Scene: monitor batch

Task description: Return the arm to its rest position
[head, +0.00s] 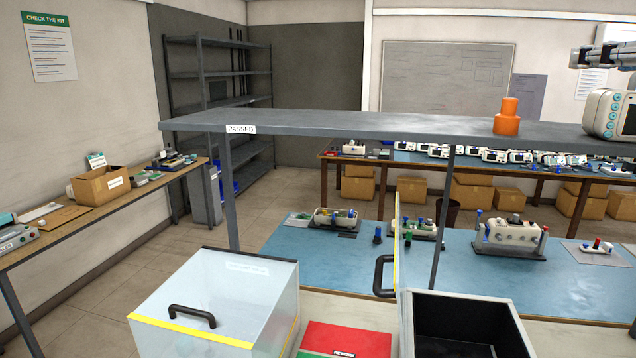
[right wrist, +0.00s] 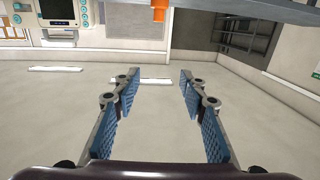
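My right gripper (head: 596,56) shows at the upper right edge of the head view, above a white patient monitor (head: 605,112) on the grey shelf. In the right wrist view the gripper (right wrist: 159,88) has its two blue-padded fingers spread apart with nothing between them. The monitor shows there at the upper left (right wrist: 58,14), apart from the fingers. My left arm and gripper do not show.
The grey shelf (head: 370,127), labelled PASSED, crosses the view and carries an orange stacked object (head: 507,118). Benches with devices stand behind.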

